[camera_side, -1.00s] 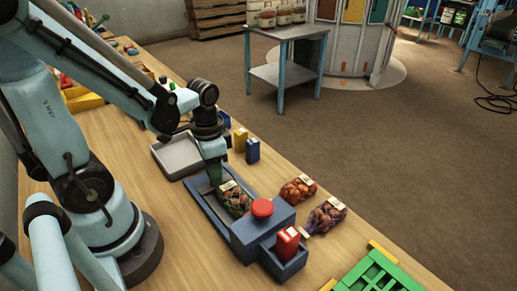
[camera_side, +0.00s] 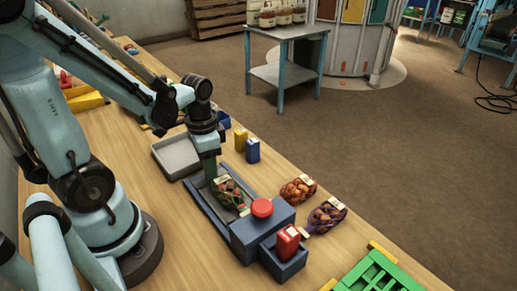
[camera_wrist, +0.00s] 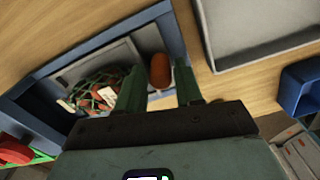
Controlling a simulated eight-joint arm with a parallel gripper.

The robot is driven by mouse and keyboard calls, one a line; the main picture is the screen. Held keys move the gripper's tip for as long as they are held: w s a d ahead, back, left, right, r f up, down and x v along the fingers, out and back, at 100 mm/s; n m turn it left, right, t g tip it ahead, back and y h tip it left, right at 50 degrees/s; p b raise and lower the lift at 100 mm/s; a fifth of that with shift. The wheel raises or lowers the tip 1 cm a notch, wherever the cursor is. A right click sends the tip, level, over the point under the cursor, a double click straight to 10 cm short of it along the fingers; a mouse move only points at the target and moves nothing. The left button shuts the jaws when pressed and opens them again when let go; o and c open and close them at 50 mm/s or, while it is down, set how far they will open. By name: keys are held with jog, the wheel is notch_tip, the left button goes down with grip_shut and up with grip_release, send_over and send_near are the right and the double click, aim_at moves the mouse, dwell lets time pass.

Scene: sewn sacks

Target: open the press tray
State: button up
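The press tray (camera_side: 198,200) is a long blue-grey trough on the bench, with a blue press block (camera_side: 262,228) and red button (camera_side: 262,207) at its near end. A green net sack with reddish-brown contents (camera_side: 228,193) lies in the tray; it also shows in the wrist view (camera_wrist: 95,93). My gripper (camera_wrist: 160,92) points down at the tray's far end. Its two green fingers stand apart. A reddish-brown rounded handle (camera_wrist: 160,72) shows between them, with a visible gap on the right-finger side. The fingertips are hidden in the side view.
An empty grey tray (camera_side: 176,156) lies close behind. Two net sacks (camera_side: 298,189) (camera_side: 327,215) lie right of the press. A green crate (camera_side: 375,275) is at the front.

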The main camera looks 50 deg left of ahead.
notch_tip(320, 180, up, 12)
dwell(0.8)
jog(key=w+d+f+n+t, duration=0.1)
jog(key=w+d+n+t, duration=0.1)
jog(key=w+d+t, duration=0.3)
jog(key=shift+d+n+t, duration=0.3)
jog(key=shift+d+t, duration=0.65)
jog(key=shift+t, duration=0.15)
